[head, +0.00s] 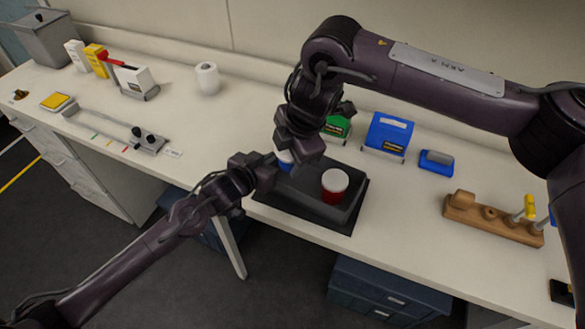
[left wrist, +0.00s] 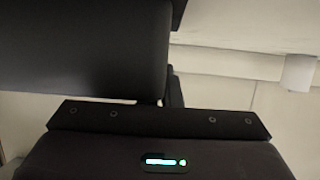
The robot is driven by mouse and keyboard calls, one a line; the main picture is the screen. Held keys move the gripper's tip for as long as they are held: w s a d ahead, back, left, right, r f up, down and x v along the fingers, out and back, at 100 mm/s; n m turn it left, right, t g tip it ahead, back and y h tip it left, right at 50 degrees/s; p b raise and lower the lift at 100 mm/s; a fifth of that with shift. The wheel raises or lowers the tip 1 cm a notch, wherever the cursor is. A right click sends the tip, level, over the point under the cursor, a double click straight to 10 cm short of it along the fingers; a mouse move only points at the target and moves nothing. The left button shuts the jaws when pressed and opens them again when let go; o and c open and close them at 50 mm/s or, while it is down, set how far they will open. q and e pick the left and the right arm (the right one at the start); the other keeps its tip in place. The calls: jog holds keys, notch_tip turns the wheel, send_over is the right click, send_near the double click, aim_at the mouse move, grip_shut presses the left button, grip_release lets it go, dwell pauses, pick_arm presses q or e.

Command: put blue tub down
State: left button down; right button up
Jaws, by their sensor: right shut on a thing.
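The blue tub (head: 285,163) with a pale lid shows in the head view at the left end of the black tray (head: 346,222), partly hidden by both grippers. My right gripper (head: 297,148) reaches down from above and is shut on the blue tub. I cannot tell whether the tub touches the tray. My left gripper (head: 264,168) is right beside the tub on its left; its fingers are hard to make out, and I cannot tell whether they touch it. The left wrist view shows mostly dark gripper parts (left wrist: 100,50) close up, with no tub visible.
A red tub with a white lid (head: 334,184) stands on the tray's right side. Behind are a green box (head: 337,127), a blue box (head: 388,134) and a small blue item (head: 436,162). A wooden rack (head: 490,218) stands to the right.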

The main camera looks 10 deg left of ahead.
send_over(289, 181)
jog(key=s, duration=0.1)
jog(key=f, duration=0.8)
jog(key=shift+s+d+f, duration=0.1)
jog(key=shift+d+f, duration=0.15)
jog(key=shift+d, duration=0.15)
jog(key=shift+w+f, duration=0.25)
jog(key=shift+f, duration=0.25)
jog(key=shift+w+f, duration=0.25)
jog(key=shift+f, duration=0.25)
jog(key=shift+w+r+g, duration=0.1)
jog(key=shift+w+g, duration=0.2)
jog(key=shift+g, duration=1.1)
jog(key=shift+w+g, duration=0.15)
jog(key=shift+g, duration=0.15)
jog(key=shift+f, duration=0.8)
jog(key=shift+f, duration=0.1)
jog(key=o, duration=1)
jog(key=shift+o, duration=0.2)
